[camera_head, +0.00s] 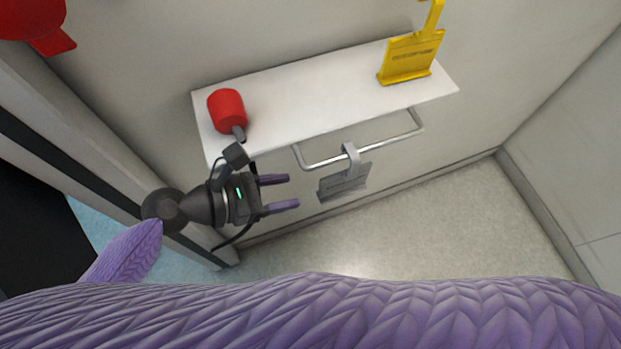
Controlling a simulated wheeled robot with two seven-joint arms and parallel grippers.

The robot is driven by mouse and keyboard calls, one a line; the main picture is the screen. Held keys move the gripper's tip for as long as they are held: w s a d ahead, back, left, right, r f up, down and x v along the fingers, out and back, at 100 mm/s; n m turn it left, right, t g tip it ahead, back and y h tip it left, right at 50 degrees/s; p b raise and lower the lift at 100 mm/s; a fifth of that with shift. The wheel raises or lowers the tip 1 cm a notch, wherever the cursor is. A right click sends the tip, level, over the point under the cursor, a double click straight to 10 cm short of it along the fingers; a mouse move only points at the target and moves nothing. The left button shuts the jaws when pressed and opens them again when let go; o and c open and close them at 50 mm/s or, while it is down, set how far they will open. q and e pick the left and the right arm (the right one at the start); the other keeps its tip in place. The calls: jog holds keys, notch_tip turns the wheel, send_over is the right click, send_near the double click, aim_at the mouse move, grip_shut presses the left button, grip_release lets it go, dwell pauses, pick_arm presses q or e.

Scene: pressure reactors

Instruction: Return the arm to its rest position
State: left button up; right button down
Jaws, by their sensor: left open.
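My left gripper (284,193) comes in from the left with its two purple fingers apart and nothing between them. It is just below the front edge of a white shelf (310,98) on the wall. The fingers point right, toward a grey tag (344,184) that hangs by its hook from a metal rail (385,142) under the shelf. A gap shows between the fingertips and the tag. My right gripper is out of the picture.
A red cylinder-like object (227,110) stands on the shelf's left end, close to my left wrist. A yellow tag (411,58) stands at its right end. Another red object (35,20) is at the top left. The floor (440,235) on the right is clear.

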pick_arm(q)
jog(key=s+a+f+m+g+y, duration=0.1)
jog(key=s+a+m+y, duration=0.45)
jog(key=m, duration=0.65)
jog(key=s+a+f+m+g+y, duration=0.15)
jog(key=s+a+m+y, duration=0.45)
jog(key=m, duration=0.6)
notch_tip(320, 180, down, 19)
jog(key=y, duration=0.1)
jog(key=s+a+f+g, duration=0.1)
jog(key=s+a+f, duration=0.1)
jog(key=s+f, duration=0.7)
jog(key=s, duration=0.4)
jog(key=shift+s+f+m, duration=0.2)
jog(key=shift+f+m, duration=0.1)
jog(key=shift+f, duration=0.1)
